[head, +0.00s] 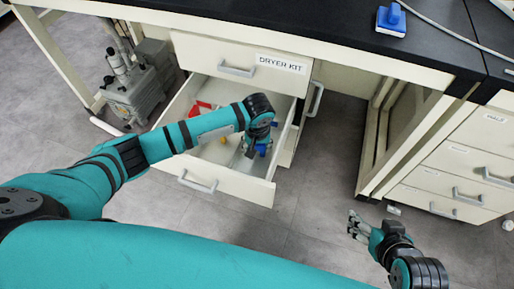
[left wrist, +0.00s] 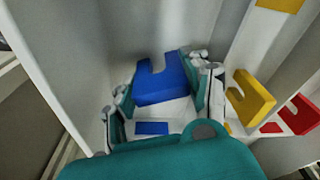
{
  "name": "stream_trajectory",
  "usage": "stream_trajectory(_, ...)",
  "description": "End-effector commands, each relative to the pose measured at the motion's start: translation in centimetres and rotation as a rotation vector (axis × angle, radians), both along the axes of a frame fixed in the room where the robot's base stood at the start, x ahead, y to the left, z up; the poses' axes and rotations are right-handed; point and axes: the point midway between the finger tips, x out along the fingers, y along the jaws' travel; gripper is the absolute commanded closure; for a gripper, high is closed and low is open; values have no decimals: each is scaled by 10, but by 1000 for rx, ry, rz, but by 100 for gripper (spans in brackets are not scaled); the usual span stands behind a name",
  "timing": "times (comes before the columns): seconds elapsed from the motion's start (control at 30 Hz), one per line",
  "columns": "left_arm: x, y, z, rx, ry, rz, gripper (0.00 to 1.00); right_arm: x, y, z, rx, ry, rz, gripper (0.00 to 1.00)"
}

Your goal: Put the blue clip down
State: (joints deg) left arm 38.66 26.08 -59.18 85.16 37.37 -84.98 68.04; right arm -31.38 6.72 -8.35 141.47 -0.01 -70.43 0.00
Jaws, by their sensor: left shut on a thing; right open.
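The blue clip (left wrist: 160,80) is a flat U-shaped piece between the fingers of my left gripper (left wrist: 163,97), inside the open drawer. My left gripper is shut on it. In the head view, part of the blue clip (head: 261,149) shows below my left wrist, and my left arm hides much of the drawer's middle. I cannot tell whether the clip touches the drawer floor. My right gripper (head: 357,227) is open and empty, outside the drawer at the lower right.
The open drawer (head: 228,183) sits below the front marked DRYER KIT (head: 279,63). A red clip (left wrist: 292,115) and a yellow clip (left wrist: 250,98) lie beside my left gripper. A pump (head: 135,85) stands at left. A white cabinet (head: 455,172) stands at right.

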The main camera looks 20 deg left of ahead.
Motion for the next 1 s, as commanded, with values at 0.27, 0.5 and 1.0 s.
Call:
stream_trajectory(0.27,0,0,-1,-1,0,0,64,2,1,2,3,-13,1,29)
stream_trajectory(0.5,0,0,-3,-1,0,0,45,-2,-1,-1,-2,12,0,29)
stream_trajectory(1.0,0,0,1,0,-1,-1,29,1,0,1,1,-7,0,29)
